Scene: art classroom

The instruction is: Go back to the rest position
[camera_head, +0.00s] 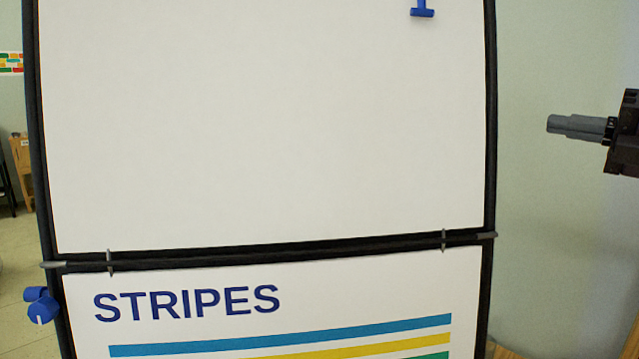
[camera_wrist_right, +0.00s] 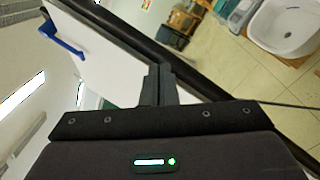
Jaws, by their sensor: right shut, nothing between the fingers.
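My right gripper (camera_head: 553,125) is at the right edge of the head view, beside the board and apart from it. Its grey fingers point left and are closed together with nothing between them. The fingers also show in the right wrist view (camera_wrist_right: 159,82), in front of the tilted white panel. My left gripper is in neither view.
A black-framed stand holds a blank white panel (camera_head: 265,120) above a sheet headed "STRIPES" (camera_head: 186,302). A blue hook (camera_head: 422,12) is on the panel's top right; a blue knob (camera_head: 40,305) is at the lower left. A white sink (camera_wrist_right: 285,27) shows in the wrist view.

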